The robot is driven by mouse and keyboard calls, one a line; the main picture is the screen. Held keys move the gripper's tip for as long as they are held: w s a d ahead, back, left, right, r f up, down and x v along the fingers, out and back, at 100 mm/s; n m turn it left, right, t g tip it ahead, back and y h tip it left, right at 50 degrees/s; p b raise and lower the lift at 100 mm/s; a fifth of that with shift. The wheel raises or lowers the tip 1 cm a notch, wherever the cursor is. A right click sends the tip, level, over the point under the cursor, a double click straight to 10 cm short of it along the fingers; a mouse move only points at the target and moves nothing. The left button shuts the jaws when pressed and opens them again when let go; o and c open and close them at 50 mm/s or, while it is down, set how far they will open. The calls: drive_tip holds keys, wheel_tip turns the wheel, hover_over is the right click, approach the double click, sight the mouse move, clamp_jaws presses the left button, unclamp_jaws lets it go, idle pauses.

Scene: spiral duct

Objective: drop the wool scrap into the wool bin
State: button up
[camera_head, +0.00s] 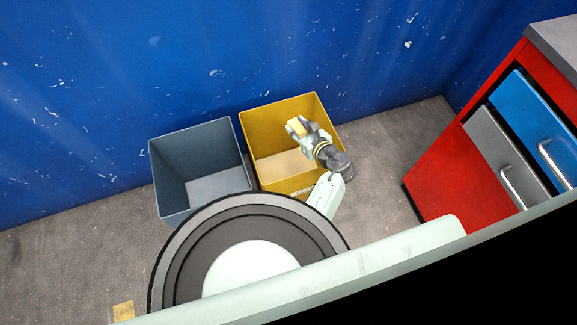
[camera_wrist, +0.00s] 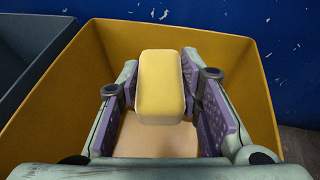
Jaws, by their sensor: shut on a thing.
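A yellow rounded block (camera_wrist: 160,85), which looks like the wool scrap, is held between the purple-padded fingers of my gripper (camera_wrist: 160,100). In the head view my gripper (camera_head: 300,128) is over the open yellow bin (camera_head: 262,120), with the block (camera_head: 297,126) at its tip. In the wrist view the yellow bin's walls (camera_wrist: 55,120) surround the fingers, and its pale bottom shows below the block. The block is apart from the bin's bottom. A small label on the bin's front is too small to read, so I cannot tell whether it marks wool.
A grey-blue bin (camera_head: 170,165) stands to the left of the yellow one and looks empty. A blue wall (camera_head: 200,60) rises behind both. A red cabinet (camera_head: 440,175) with drawers is at the right. A small yellow piece (camera_head: 123,311) shows at the bottom left.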

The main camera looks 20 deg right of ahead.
wheel_tip(320, 180, down, 2)
drive_tip(key=shift+f+b, duration=0.2)
drive_tip(key=shift+b, duration=0.5)
drive_tip(key=o, duration=1)
drive_tip(key=shift+r, duration=0.1)
drive_tip(key=v, duration=1.2)
